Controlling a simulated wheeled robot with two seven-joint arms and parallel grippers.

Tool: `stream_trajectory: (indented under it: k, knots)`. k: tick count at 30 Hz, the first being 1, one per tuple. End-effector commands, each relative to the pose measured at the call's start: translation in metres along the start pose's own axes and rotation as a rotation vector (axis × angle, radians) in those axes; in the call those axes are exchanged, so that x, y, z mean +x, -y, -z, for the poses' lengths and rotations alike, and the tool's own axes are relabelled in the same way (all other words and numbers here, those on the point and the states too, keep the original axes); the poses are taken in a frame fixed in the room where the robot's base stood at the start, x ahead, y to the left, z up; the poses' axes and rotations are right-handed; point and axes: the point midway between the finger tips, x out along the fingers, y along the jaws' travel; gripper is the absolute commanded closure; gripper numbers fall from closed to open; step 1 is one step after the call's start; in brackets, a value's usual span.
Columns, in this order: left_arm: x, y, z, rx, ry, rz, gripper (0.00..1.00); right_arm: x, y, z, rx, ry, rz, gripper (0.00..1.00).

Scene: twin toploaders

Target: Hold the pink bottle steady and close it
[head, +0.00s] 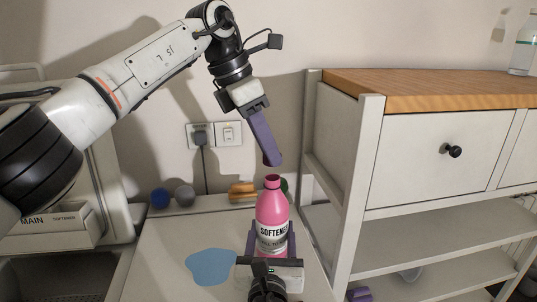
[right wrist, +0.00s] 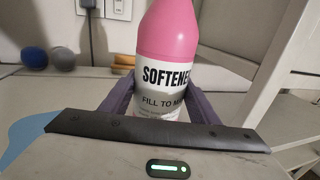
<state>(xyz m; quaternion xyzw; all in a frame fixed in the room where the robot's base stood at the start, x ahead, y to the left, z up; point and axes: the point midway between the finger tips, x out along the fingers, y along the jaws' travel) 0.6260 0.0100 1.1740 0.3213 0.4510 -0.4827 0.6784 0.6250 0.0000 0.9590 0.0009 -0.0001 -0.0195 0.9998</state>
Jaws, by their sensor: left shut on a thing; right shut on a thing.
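The pink bottle (head: 271,213) with a white "SOFTENER" label stands upright on the counter; it also fills the middle of the right wrist view (right wrist: 168,40). Its narrow neck is bare at the top in the head view. My right gripper (head: 272,243) is shut on the bottle, its purple fingers on both sides of the label. My left gripper (head: 270,160) points down just above the neck, apart from it. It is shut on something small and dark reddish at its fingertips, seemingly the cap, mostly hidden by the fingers.
A blue flat patch (head: 211,267) lies on the counter left of the bottle. A blue ball (head: 160,198), a grey ball (head: 184,195) and a yellow-orange thing (head: 243,190) sit along the wall. A wood-topped cabinet (head: 420,155) stands close on the right. A box (head: 55,226) is at left.

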Motion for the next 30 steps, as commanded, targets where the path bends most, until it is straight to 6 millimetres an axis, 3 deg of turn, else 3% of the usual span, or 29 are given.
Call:
stream_trajectory:
  k: [4,20,30]
  knots:
    - [0.014,0.0,0.006,0.0,0.0,0.0,0.93,0.0,0.0,0.0,0.0,0.0,-0.001,0.85]
    - [0.015,0.0,0.006,0.0,0.001,0.0,0.93,0.0,0.0,0.0,0.001,-0.001,-0.001,0.85]
    - [0.03,0.0,0.013,0.001,0.0,0.001,0.93,0.0,-0.001,0.0,0.001,-0.001,-0.001,0.85]
